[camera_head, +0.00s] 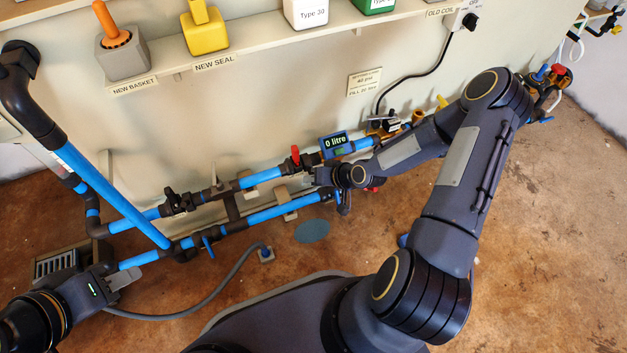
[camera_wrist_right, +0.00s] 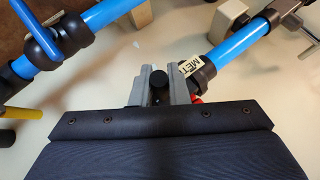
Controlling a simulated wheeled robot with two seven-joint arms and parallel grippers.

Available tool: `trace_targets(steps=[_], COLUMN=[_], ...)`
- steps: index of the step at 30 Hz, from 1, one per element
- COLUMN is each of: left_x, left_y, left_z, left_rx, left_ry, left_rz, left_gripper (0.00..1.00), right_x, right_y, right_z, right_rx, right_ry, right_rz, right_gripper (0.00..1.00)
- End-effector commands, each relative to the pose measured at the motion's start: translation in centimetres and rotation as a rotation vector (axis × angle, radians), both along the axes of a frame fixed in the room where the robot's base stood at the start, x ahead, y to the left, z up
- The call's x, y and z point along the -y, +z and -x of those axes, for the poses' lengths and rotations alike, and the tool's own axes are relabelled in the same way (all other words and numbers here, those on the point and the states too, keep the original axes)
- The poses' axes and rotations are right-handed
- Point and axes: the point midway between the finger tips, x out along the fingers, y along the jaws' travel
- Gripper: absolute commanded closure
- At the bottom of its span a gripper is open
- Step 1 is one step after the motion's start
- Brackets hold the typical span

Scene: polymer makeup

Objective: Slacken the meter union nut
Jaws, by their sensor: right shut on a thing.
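The meter with its "0 litre" display (camera_head: 335,144) sits on the upper blue pipe at the wall. My right gripper (camera_head: 318,177) is beside the pipework just below the meter. In the right wrist view its two grey fingers (camera_wrist_right: 163,90) are shut on a dark round piece (camera_wrist_right: 159,77). A tag reading "MET" (camera_wrist_right: 190,66), partly hidden, is next to a brown pipe fitting (camera_wrist_right: 201,75). I cannot tell whether the dark piece belongs to the union nut. My left gripper (camera_head: 124,277) is low at the left, near the lower pipe; its finger opening is unclear.
A red-handled valve (camera_head: 295,155) is left of the meter. A blue-handled valve (camera_head: 208,246) is on the lower pipe. A shelf (camera_head: 166,75) above holds labelled parts. A grey hose (camera_head: 215,292) crosses the floor. The floor at the right is clear.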

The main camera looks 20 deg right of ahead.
Motion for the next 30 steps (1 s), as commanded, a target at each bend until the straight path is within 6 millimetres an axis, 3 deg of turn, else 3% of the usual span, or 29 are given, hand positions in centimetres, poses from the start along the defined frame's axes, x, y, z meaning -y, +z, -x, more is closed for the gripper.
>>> trace_targets(steps=[17,18,20,30], left_x=[0.00,0.00,0.00,0.00], left_y=[-0.53,-0.53,-0.53,-0.14], left_z=[-0.01,-0.01,-0.01,-0.01], left_rx=[0.000,0.000,0.000,0.000], left_ry=[0.000,0.000,0.000,0.000], left_rz=[0.000,0.000,0.000,0.000], left_gripper=[0.64,0.64,0.64,0.64], right_x=[0.00,0.00,0.00,0.28], right_y=[-0.30,-0.30,-0.30,0.25], right_z=[0.04,0.05,0.04,0.30], right_rx=[0.032,0.031,0.031,0.032], right_ry=[0.001,0.002,0.002,-0.001], right_rz=[0.000,0.000,0.000,0.000], right_gripper=[1.00,0.83,0.77,0.77])
